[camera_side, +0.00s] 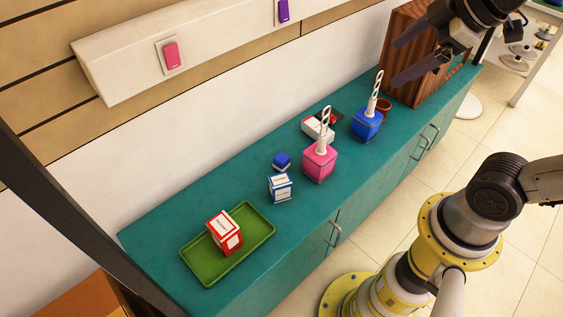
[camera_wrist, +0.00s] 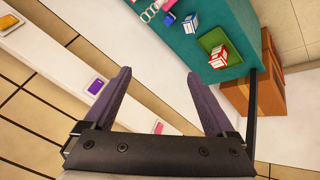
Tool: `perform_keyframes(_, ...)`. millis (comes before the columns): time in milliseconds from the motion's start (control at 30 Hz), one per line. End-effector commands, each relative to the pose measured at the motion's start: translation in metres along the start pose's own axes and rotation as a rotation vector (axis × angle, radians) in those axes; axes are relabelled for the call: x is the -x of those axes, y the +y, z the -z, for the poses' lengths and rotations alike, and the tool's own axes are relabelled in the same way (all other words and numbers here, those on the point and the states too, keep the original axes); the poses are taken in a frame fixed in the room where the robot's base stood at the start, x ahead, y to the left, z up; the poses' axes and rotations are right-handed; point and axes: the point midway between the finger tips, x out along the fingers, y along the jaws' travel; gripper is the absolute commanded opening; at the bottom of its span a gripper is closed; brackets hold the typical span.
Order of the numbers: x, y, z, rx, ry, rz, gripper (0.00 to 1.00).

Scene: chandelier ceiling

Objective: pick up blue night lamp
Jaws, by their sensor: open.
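The blue night lamp (camera_side: 367,124) looks like a blue cube base with a white looped stem on top. It stands upright on the teal counter (camera_side: 240,185), toward its far right end in the side view. My gripper (camera_side: 394,65) is open and empty, above and slightly right of the lamp, in front of the wooden cabinet. In the wrist view my gripper (camera_wrist: 159,73) points toward the wall and the counter, with nothing between its fingers. I cannot make out the blue lamp in the wrist view.
A similar pink lamp (camera_side: 319,162) stands left of the blue one, near a red-and-white box (camera_side: 316,128). A small blue cube (camera_side: 281,160), a blue-and-white box (camera_side: 280,187) and a green tray (camera_side: 255,238) lie further left. A wooden cabinet (camera_side: 402,75) and brown pot (camera_side: 383,106) stand close behind.

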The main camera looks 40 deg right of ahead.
Motion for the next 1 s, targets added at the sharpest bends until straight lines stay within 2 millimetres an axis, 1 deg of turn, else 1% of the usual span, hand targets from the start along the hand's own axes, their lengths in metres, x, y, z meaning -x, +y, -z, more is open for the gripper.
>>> perform_keyframes(33,-0.007,0.012,0.015,0.080,-0.007,0.007,0.90)
perform_keyframes(167,-0.033,0.040,0.050,0.295,-0.023,0.027,0.90)
perform_keyframes(200,-0.044,0.048,0.060,0.358,-0.029,0.037,0.90)
perform_keyframes(267,-0.063,0.060,0.074,0.451,-0.040,0.055,0.90)
perform_keyframes(367,-0.100,0.076,0.094,0.590,-0.056,0.088,0.90)
perform_keyframes(400,-0.117,0.081,0.101,0.641,-0.064,0.106,0.90)
perform_keyframes(467,-0.143,0.087,0.109,0.713,-0.073,0.131,0.90)
perform_keyframes(500,-0.161,0.090,0.113,0.758,-0.079,0.150,0.90)
perform_keyframes(533,-0.175,0.092,0.116,0.790,-0.084,0.164,0.90)
perform_keyframes(633,-0.225,0.095,0.121,0.884,-0.098,0.217,0.90)
perform_keyframes(667,-0.241,0.095,0.120,0.910,-0.103,0.234,0.90)
perform_keyframes(700,-0.261,0.094,0.119,0.940,-0.109,0.259,0.90)
perform_keyframes(767,-0.293,0.090,0.116,0.978,-0.119,0.297,0.90)
perform_keyframes(800,-0.315,0.086,0.112,0.998,-0.125,0.323,0.90)
perform_keyframes(867,-0.346,0.079,0.103,1.019,-0.137,0.365,0.90)
perform_keyframes(900,-0.366,0.073,0.097,1.024,-0.146,0.392,0.90)
perform_keyframes(967,-0.393,0.063,0.085,1.021,-0.162,0.433,0.90)
perform_keyframes(1000,-0.408,0.055,0.076,1.019,-0.172,0.460,0.90)
